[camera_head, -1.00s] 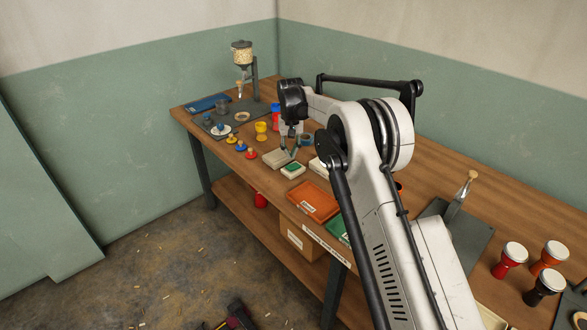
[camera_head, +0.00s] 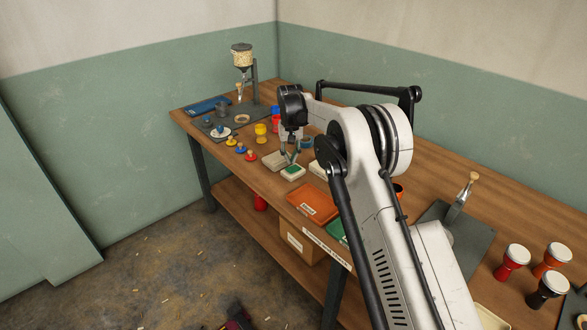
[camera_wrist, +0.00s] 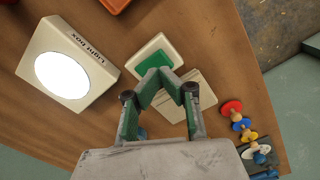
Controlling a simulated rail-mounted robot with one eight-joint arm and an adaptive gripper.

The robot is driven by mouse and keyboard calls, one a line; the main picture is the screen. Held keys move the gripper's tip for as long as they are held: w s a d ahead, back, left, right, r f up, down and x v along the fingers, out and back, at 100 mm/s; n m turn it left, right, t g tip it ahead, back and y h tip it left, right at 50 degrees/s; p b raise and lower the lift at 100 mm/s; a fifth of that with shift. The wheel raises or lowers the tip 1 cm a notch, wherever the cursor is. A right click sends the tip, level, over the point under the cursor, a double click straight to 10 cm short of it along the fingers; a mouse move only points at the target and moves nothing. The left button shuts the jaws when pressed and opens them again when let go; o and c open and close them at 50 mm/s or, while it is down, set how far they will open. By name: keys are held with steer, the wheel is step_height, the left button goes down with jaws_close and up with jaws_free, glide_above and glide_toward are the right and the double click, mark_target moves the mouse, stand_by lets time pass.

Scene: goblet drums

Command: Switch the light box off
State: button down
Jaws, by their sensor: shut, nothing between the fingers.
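The light box (camera_wrist: 66,66) is a cream box with a round white top that glows, at the left of the wrist view. In the head view only a pale edge of it (camera_head: 317,169) shows behind my arm. Beside it stands a small cream switch base with a green pad (camera_wrist: 152,57), also in the head view (camera_head: 293,170). My gripper (camera_wrist: 168,78) is shut and empty, its fingertips over the near part of the green pad. I cannot tell whether they touch it. In the head view my gripper (camera_head: 291,158) points down just behind the pad.
A flat beige box (camera_wrist: 190,97) lies right beside the switch. Coloured knobbed pieces (camera_head: 241,148) stand to the left. An orange tray (camera_head: 313,205) is at the table's front edge. Several small drums (camera_head: 513,258) stand at the far right.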

mark_target(291, 169)
steer(key=shift+f+b, duration=1.1)
steer(key=shift+f, duration=0.65)
stand_by(1.6)
steer(key=shift+r, duration=0.2)
steer(key=shift+r+p, duration=1.05)
steer(key=shift+r, duration=2.25)
steer(key=s+d+r+m+t, duration=0.1)
steer(key=s+d+r+t, duration=0.1)
steer(key=s+d+r, duration=0.75)
steer(key=s+d+r+t, duration=0.1)
steer(key=s+d+r, duration=0.5)
steer(key=s+r, duration=0.6)
steer(key=s+d+r+m+t, duration=0.1)
steer(key=s+d, duration=0.3)
steer(key=s, duration=0.7)
steer(key=s+d+r+t, duration=0.15)
steer(key=s+d, duration=0.25)
steer(key=s, duration=0.6)
steer(key=s+d+f+m+t, duration=0.1)
steer(key=s+d+f, duration=0.1)
steer(key=s+f, duration=0.4)
steer(key=s, duration=0.3)
steer(key=shift+s+f+t, duration=0.2)
steer(key=shift+f+t, duration=0.15)
steer(key=shift+f, duration=0.05)
